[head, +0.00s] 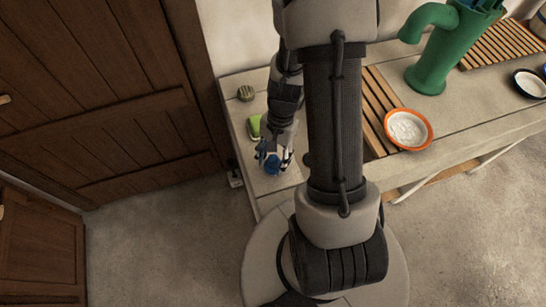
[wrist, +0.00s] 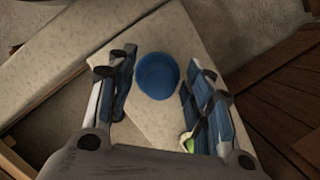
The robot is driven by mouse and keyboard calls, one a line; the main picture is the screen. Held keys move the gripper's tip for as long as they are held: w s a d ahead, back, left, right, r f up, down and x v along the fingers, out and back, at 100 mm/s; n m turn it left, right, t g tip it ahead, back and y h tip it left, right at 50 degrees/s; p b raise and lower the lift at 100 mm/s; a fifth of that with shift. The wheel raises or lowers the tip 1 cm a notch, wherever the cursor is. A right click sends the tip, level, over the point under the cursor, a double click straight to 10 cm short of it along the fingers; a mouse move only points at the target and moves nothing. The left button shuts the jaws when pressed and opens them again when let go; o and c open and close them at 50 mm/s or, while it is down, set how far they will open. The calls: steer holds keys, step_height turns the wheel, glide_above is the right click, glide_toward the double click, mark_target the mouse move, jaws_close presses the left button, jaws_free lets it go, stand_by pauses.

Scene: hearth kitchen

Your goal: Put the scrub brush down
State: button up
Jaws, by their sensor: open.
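A round blue object (wrist: 157,76), which looks like the scrub brush seen from above, is on the pale stone counter (head: 270,185) near its front end. In the head view its blue top (head: 273,165) shows between the fingers. My gripper (wrist: 163,68) is open, with one blue-lined finger on each side of the brush. In the wrist view gaps show between the brush and both fingers. My gripper (head: 274,160) is low over the counter in the head view. The underside of the brush is hidden.
A green item (head: 254,127) lies just behind my gripper, and a small round greenish thing (head: 245,93) is farther back. An orange-rimmed bowl (head: 408,128) stands right, by a slatted wooden rack (head: 374,100) and a green pump (head: 430,62). A wooden door (head: 110,80) is left.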

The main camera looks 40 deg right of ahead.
steer(key=p+v, duration=0.5)
steer(key=v, duration=0.7)
steer(key=s+a+r+n+t+h, duration=0.1)
steer(key=a+r+n, duration=0.2)
steer(key=r, duration=0.4)
steer(key=a+r+n+t+h, duration=0.1)
steer(key=a+r+n+t, duration=0.2)
steer(key=r, duration=0.4)
steer(key=s+a+r+n+t, duration=0.2)
steer(key=s+a+r+n, duration=0.3)
steer(key=s+r+n, duration=0.1)
step_height(320, 180, up, 2)
steer(key=shift+s+a+r+h, duration=0.15)
steer(key=shift+s+a+h, duration=0.15)
steer(key=shift+s, duration=0.6)
steer(key=shift+f+b, duration=0.6)
steer(key=shift+b, duration=0.15)
